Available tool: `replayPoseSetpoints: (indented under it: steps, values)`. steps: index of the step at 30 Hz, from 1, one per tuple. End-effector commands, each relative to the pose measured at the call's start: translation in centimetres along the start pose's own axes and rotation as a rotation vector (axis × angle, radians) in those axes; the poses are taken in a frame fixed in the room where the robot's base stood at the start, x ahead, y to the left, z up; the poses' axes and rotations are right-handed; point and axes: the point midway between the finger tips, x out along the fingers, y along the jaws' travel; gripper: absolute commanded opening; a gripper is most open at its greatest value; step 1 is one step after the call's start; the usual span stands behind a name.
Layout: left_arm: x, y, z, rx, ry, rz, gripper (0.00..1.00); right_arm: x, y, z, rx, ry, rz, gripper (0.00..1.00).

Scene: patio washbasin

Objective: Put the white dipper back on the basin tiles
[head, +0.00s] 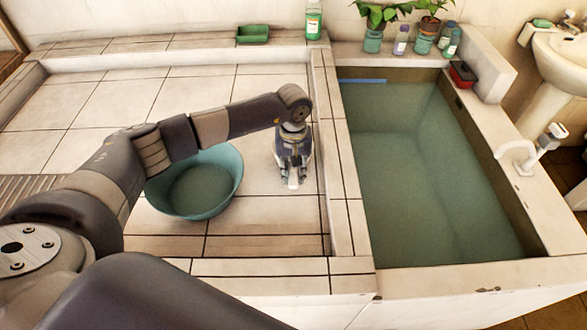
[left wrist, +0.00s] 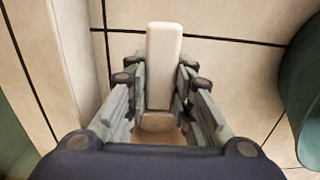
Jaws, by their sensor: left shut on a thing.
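My left gripper (head: 293,178) points down over the tiled floor of the basin (head: 265,242), between the teal bowl and the raised tiled divider. Its fingers are shut on the white dipper (head: 293,184), of which only a small white end shows below them. In the left wrist view the dipper's pale handle (left wrist: 164,55) lies between the two fingers of the gripper (left wrist: 158,95). The rest of the dipper is mostly hidden by the gripper. It is close to the tiles, but I cannot tell whether it touches them. My right gripper is not in view.
The teal bowl (head: 228,190) stands left of my gripper, partly behind my arm. The tiled divider (head: 340,170) borders the water tank (head: 420,170) on the right. A green soap dish (head: 253,34) and a bottle (head: 313,22) stand on the back ledge. Tiles in front are clear.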

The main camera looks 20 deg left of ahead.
Motion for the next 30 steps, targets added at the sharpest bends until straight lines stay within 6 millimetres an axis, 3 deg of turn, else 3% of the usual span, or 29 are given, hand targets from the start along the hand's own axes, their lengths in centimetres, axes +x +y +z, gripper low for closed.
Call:
replayPoseSetpoints:
  steps: [9,10,12,23,26,30]
  values:
    - [0.5,0.0,0.0,0.001,0.000,0.000,0.00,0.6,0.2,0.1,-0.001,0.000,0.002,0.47]
    - [0.3,0.0,0.0,0.001,0.000,0.000,0.26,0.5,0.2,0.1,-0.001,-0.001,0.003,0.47]
    - [0.3,0.0,0.1,0.001,-0.001,0.000,0.42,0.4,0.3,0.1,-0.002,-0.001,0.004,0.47]
    - [0.1,0.0,0.0,0.000,0.000,0.000,0.42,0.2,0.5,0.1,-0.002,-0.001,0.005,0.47]
    - [-0.5,0.0,-0.1,0.001,0.002,0.001,0.42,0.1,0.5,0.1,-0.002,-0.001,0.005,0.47]
    - [-2.8,0.0,-0.1,0.002,0.005,0.002,0.42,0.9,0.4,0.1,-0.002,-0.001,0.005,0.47]
